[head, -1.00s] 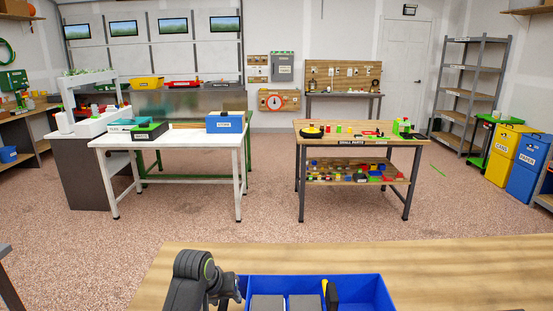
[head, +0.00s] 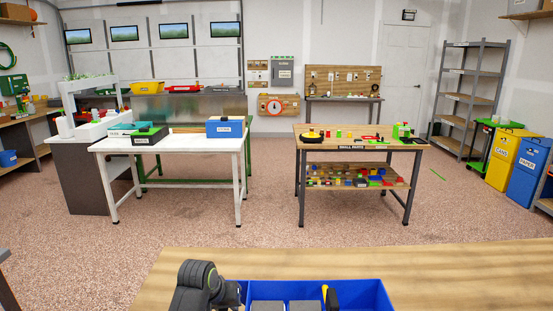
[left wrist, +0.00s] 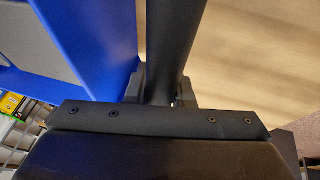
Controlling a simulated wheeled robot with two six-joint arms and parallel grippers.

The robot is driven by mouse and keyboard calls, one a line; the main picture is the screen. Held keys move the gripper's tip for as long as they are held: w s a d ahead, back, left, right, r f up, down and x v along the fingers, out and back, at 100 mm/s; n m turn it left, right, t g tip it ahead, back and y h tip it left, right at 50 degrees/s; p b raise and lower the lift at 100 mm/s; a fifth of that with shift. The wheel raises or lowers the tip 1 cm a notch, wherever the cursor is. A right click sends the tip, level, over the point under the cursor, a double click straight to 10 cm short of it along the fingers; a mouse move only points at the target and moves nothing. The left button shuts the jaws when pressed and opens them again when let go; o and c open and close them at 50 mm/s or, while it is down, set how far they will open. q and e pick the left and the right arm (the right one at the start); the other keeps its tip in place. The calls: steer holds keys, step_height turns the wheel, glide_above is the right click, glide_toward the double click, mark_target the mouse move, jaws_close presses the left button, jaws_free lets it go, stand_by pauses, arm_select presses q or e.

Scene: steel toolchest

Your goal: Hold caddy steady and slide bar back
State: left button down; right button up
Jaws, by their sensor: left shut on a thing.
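The blue caddy (head: 372,289) is on the wooden bench at the bottom of the head view, cut off by the frame edge. It holds grey blocks (head: 267,305) and a black upright piece (head: 332,298) with a yellow part beside it. My left arm reaches the caddy's left end; its fingertips are hidden in the head view. My right gripper is not in view.
The wooden bench top (head: 450,270) is clear to the right of the caddy. A white table (head: 180,143), a small-parts table (head: 360,146) and coloured bins (head: 508,150) stand well beyond it, across open floor.

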arm_select(q)
steer(key=shift+w+d+r, duration=0.1)
steer(key=shift+r, duration=0.1)
steer(key=shift+f, duration=0.1)
steer(key=shift+s+f, duration=0.2)
steer(key=shift+f, duration=0.15)
stand_by(0.5)
